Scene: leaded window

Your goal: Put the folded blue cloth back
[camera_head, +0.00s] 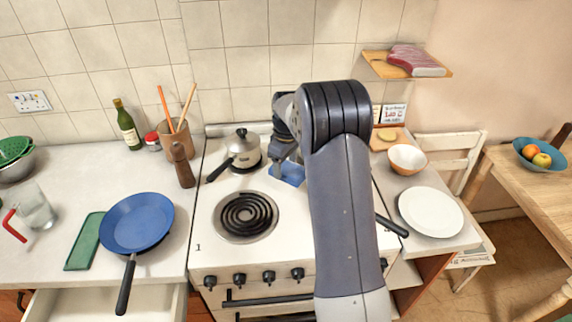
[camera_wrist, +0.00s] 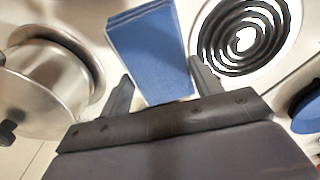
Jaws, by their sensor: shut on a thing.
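The folded blue cloth (camera_head: 291,172) shows at the stove's back part, right of the saucepan and partly hidden by my arm. In the wrist view the cloth (camera_wrist: 150,50) is a flat, layered blue block between the two fingers. My gripper (camera_wrist: 160,70) is shut on its near end. In the head view the gripper (camera_head: 283,160) is mostly hidden behind my arm. I cannot tell whether the cloth touches the stove top.
A lidded saucepan (camera_head: 243,150) stands left of the cloth, and a coil burner (camera_head: 245,214) is in front. A wooden shelf (camera_head: 378,68) on the wall holds a red folded thing (camera_head: 415,60). A white plate (camera_head: 430,212) and bowl (camera_head: 407,158) stand at right. An open drawer (camera_head: 95,303) is at lower left.

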